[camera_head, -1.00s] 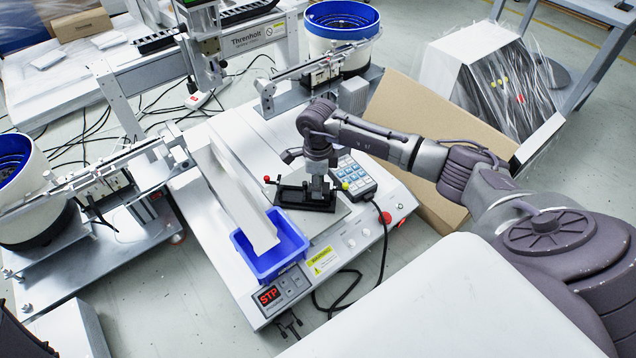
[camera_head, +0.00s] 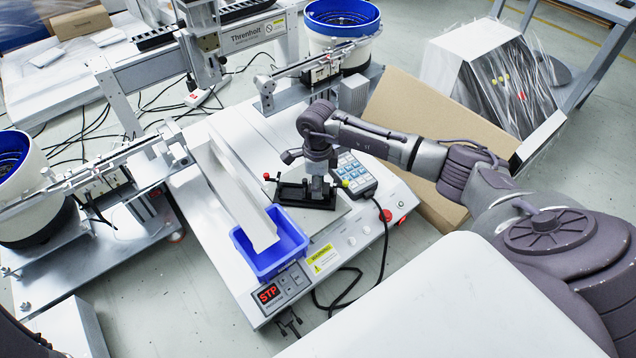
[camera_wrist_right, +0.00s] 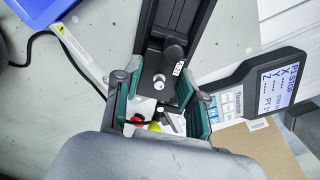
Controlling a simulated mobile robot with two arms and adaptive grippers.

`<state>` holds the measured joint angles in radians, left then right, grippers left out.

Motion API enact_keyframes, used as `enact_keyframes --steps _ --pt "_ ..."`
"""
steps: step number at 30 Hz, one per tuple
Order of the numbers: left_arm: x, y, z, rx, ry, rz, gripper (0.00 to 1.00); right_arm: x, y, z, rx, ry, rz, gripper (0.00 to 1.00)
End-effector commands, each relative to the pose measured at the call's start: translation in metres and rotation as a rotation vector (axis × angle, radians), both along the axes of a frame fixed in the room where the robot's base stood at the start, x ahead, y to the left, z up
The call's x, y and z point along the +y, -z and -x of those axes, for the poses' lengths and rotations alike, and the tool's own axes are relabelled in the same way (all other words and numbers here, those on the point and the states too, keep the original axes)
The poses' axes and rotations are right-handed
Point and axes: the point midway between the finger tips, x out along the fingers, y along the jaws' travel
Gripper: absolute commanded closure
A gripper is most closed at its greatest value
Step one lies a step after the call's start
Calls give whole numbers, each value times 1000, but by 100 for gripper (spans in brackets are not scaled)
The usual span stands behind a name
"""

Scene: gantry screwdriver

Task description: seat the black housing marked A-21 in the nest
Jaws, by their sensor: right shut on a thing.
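The black nest (camera_head: 292,194) lies flat on the light machine top, with a red knob at its left end and a yellow one at its right. My right gripper (camera_head: 318,192) points down at the right part of the nest. In the right wrist view my right gripper (camera_wrist_right: 160,102) has its green-edged fingers on either side of a dark part that I take for the black housing (camera_wrist_right: 150,62). A silver stub stands on it. My left gripper is not in view.
A blue bin (camera_head: 268,262) stands at front left of the nest, under a white chute (camera_head: 245,205). A keypad pendant (camera_head: 355,175) lies close behind the gripper on the right. Its cable runs down past the red button (camera_head: 400,216). A cardboard sheet (camera_head: 425,125) leans behind my right arm.

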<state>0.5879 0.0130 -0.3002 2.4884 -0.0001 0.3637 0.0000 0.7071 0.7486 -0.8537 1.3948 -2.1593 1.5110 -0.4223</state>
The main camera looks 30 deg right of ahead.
Motion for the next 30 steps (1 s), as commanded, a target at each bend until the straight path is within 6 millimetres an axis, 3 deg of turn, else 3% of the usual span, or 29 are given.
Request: enact_keyframes --steps 11,12,17,26,30 --pt "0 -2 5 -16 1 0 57 0 6 0 0 0 0 100" --pt "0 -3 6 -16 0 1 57 0 6 0 0 0 0 55" --pt "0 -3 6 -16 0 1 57 0 6 0 0 0 0 30" --pt "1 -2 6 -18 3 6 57 0 4 0 0 0 0 30" --pt "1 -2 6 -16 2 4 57 0 -8 -1 -3 -1 0 30"
